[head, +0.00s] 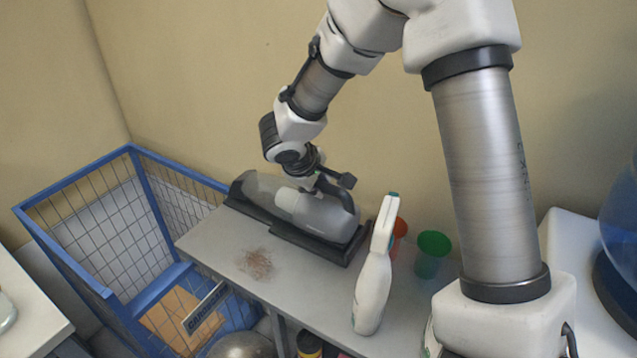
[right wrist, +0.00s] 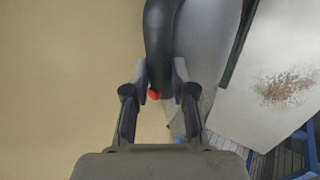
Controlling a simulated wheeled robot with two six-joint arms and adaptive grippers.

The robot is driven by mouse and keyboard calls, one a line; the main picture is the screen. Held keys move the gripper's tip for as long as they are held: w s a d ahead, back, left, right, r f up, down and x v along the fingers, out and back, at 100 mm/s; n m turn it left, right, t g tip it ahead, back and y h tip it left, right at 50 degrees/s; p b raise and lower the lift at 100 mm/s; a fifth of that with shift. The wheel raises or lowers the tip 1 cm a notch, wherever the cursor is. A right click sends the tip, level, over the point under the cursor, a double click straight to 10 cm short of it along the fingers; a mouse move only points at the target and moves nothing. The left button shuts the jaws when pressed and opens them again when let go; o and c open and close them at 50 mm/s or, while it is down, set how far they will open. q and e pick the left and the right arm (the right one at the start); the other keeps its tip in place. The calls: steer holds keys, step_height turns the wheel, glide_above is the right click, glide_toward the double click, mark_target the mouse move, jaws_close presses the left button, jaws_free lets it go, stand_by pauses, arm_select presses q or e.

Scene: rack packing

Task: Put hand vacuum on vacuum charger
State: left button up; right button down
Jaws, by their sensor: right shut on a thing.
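The hand vacuum (head: 297,207) is grey with a dark handle and lies lengthwise over the black vacuum charger (head: 318,246) on the grey table. I cannot tell whether it is fully seated on the charger. My right gripper (head: 328,184) is above the vacuum and shut on its handle. In the right wrist view, the fingers of the right gripper (right wrist: 163,75) stand on both sides of the dark handle (right wrist: 161,35), with a red spot between them. My left gripper is not in view.
A white spray bottle (head: 373,286) stands at the table's front right, with a green cup (head: 432,254) and an orange cup (head: 400,229) behind it. Brown crumbs (head: 256,264) lie left of the charger. A blue wire cage (head: 110,292) stands left of the table.

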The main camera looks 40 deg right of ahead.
steer(key=shift+f+b, duration=0.25)
steer(key=shift+b, duration=0.15)
steer(key=c, duration=0.9)
jaws_free()
steer(key=shift+s, duration=0.1)
steer(key=shift+a, duration=0.1)
steer(key=v, duration=1.2)
